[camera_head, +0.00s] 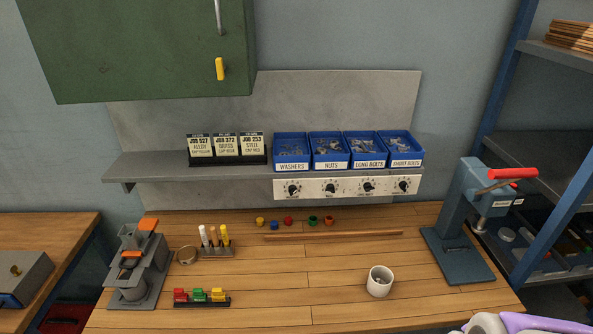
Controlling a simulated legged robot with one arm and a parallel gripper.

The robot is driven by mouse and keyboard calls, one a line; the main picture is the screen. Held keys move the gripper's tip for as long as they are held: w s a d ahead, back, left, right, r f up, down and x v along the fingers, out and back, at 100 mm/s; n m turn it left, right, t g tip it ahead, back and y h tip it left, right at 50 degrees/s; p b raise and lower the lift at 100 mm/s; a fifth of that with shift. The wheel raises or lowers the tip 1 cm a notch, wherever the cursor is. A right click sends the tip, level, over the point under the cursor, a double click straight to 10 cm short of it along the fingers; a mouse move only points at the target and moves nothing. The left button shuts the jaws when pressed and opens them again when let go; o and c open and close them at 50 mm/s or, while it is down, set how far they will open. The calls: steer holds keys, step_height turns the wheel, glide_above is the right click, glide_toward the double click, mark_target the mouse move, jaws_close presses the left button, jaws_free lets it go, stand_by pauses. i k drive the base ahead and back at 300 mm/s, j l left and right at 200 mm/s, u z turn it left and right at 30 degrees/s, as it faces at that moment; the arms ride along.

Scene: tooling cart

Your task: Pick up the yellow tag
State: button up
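A small dark rack (202,303) at the front left of the wooden bench holds red, green and yellow pieces side by side. The yellow piece (218,294) at its right end looks like the yellow tag, though it is too small to make out clearly. Another yellow piece (220,69) hangs on the front of the green cabinet, below its metal handle. I see no gripper fingers. Only a white and purple part, which seems to be mine, shows at the bottom right edge, well right of the rack.
A grey fixture (137,270) stands left of the rack. A holder with markers (215,243) stands behind it. A white cup (379,281) and a press (463,230) stand to the right. Blue bins (291,151) line the shelf.

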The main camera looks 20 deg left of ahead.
mark_target(217, 294)
steer(key=u, duration=1.6)
steer(key=i+j, duration=0.15)
steer(key=j, duration=0.15)
steer(key=i+j+u, duration=0.15)
steer(key=j, duration=0.2)
